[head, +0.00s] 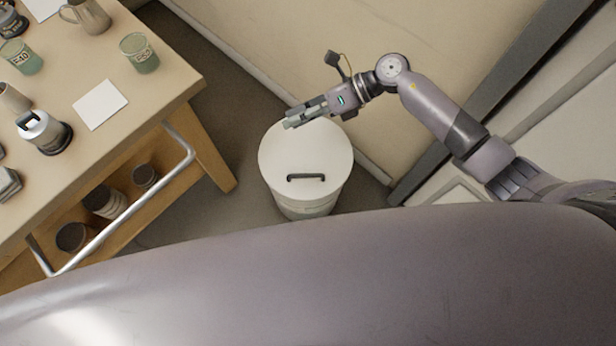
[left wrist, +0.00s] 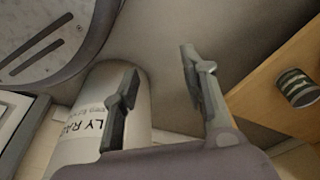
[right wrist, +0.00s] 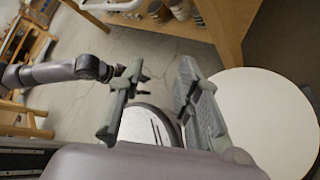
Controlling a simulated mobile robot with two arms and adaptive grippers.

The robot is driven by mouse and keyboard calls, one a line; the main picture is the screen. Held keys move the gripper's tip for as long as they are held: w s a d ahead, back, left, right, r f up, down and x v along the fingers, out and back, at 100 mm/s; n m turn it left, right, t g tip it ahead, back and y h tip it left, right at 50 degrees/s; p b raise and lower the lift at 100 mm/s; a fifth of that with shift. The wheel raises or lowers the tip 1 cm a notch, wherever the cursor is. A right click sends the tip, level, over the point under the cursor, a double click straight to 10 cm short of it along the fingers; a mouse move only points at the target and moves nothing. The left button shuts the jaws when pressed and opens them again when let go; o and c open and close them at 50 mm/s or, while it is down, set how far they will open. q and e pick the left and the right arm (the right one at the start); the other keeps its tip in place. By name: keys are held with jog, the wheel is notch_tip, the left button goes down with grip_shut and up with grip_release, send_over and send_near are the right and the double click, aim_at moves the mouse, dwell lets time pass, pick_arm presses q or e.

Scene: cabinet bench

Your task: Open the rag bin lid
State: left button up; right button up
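The rag bin (head: 305,205) is a white cylinder on the floor. Its round white lid (head: 290,155) sits flat on top, with a dark bar handle (head: 305,178) near the front edge. My right gripper (head: 290,120) is over the far left edge of the lid, away from the handle. In the right wrist view my right gripper (right wrist: 158,95) is open and empty, with the white lid (right wrist: 265,125) to its right. In the left wrist view my left gripper (left wrist: 158,80) is open and empty; the bin's lettered side (left wrist: 75,135) is partly hidden behind one finger.
A wooden bench (head: 165,75) with cups, jars and a white card stands at the left. A metal rail (head: 130,205) runs along its side. A beige wall or panel (head: 290,40) is behind the bin. Some floor (head: 225,100) is clear between bench and bin.

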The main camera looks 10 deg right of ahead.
notch_tip(320, 180, down, 4)
jog(key=s+d+r+n+g+h+b, duration=0.1)
jog(key=s+d+n+h+b, duration=0.1)
jog(key=d+n+h, duration=0.15)
jog(key=n+h+b, duration=0.2)
jog(key=n+h, duration=0.2)
send_near(306, 175)
jog(key=b+x, duration=0.2)
jog(key=x, duration=0.5)
pick_arm(q)
jog(key=w+r, duration=0.4)
jog(key=r, duration=0.4)
jog(key=shift+d+r+t, duration=0.25)
jog(key=shift+r+t, duration=0.1)
jog(key=shift+t, duration=0.05)
pick_arm(e)
jog(key=shift+a+f, duration=0.3)
jog(key=shift+f, duration=0.2)
jog(key=shift+c, duration=0.2)
grip_shut()
